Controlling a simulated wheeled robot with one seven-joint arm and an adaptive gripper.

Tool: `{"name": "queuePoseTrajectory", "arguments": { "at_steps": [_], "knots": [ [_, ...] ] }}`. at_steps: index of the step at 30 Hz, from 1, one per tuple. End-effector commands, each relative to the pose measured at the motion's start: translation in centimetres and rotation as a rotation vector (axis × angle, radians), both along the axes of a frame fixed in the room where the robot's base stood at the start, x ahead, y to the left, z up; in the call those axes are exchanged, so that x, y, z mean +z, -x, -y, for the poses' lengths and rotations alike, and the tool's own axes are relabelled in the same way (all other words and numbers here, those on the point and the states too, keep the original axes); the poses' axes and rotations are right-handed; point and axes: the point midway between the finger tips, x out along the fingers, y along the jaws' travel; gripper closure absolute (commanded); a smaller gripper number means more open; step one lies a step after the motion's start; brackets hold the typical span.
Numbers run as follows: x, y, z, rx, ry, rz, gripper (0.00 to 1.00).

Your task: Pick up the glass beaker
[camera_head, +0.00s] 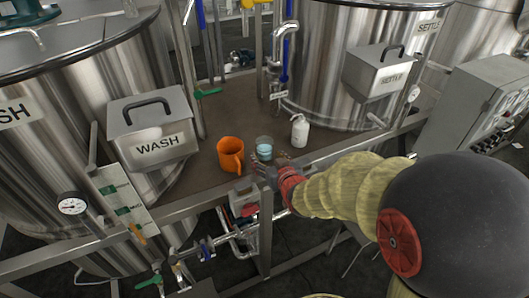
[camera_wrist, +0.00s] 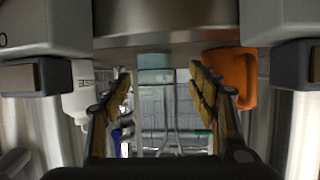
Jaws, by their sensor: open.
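The glass beaker (camera_head: 264,147) stands on the brown deck between the two tanks, with pale blue-green contents. In the wrist view, which looks upside down, the beaker (camera_wrist: 154,66) hangs at the top middle, in line with the gap between my fingers. My gripper (camera_head: 267,164) is at the near edge of the deck, just in front of the beaker. Its fingers (camera_wrist: 160,76) are open, one on each side of the gap, with nothing held. I cannot tell exactly how far the beaker is from the fingertips.
An orange mug (camera_head: 230,155) stands close left of the beaker. A white bottle (camera_head: 299,131) stands to its right. A metal rail (camera_head: 334,154) runs along the deck's front. The WASH box (camera_head: 152,130) and SETTLE box (camera_head: 383,73) flank the deck. Bare deck lies behind the beaker.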

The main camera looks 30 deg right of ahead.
Motion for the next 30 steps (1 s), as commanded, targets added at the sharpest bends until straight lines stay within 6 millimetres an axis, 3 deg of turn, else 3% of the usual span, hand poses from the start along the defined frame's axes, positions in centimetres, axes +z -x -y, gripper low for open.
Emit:
{"name": "queuePoseTrajectory", "arguments": {
  "at_steps": [13,22,30],
  "knots": [
    [-1.5,-5.0,1.3,0.0,0.001,-0.001,0.41],
    [-1.4,-5.3,1.4,0.0,0.001,0.0,0.41],
    [-1.4,-5.3,1.4,0.0,0.0,0.0,0.56]
  ]
}}
